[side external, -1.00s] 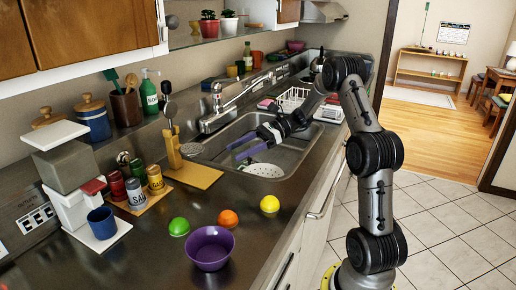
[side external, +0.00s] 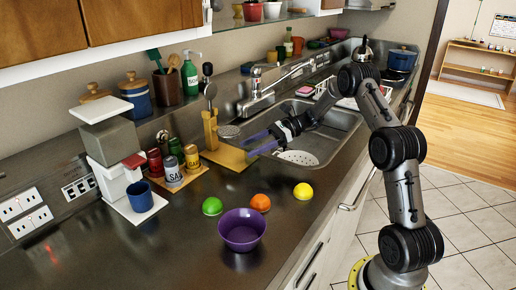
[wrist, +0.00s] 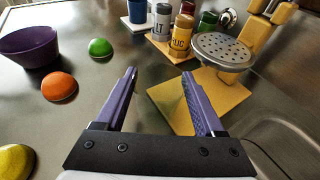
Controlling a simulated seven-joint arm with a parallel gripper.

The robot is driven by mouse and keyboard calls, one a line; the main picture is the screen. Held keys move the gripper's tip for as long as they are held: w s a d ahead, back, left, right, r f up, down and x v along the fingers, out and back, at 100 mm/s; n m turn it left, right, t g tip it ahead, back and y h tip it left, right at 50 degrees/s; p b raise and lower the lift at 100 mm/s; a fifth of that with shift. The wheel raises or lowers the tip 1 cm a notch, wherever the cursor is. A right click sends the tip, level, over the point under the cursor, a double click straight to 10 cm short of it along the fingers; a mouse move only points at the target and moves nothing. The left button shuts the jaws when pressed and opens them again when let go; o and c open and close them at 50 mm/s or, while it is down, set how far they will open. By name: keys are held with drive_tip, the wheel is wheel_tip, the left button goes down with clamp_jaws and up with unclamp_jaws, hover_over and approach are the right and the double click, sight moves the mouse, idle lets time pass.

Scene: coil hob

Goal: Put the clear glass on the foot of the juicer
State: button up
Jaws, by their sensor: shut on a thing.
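The juicer (side external: 210,130) is a yellow upright stand with a metal perforated disc held out over its flat yellow foot (side external: 229,159). The bare foot (wrist: 222,107) also shows ahead and right in the wrist view. My gripper (side external: 247,148) is at the sink-side edge of the foot, its purple fingers level and pointing left. In the wrist view my gripper (wrist: 159,73) has its fingers apart, shut on the clear glass between them.
A green ball (side external: 212,206), an orange (side external: 260,202), a lemon (side external: 303,190) and a purple bowl (side external: 242,229) are on the counter. Spice jars (side external: 173,170) stand left of the juicer. The sink (side external: 335,142) lies to the right. The front counter is partly clear.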

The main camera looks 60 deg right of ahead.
drive_tip(key=shift+w+f, duration=0.15)
drive_tip(key=shift+w, duration=2.85)
drive_tip(key=shift+f, duration=0.5)
drive_tip(key=o, duration=1.5)
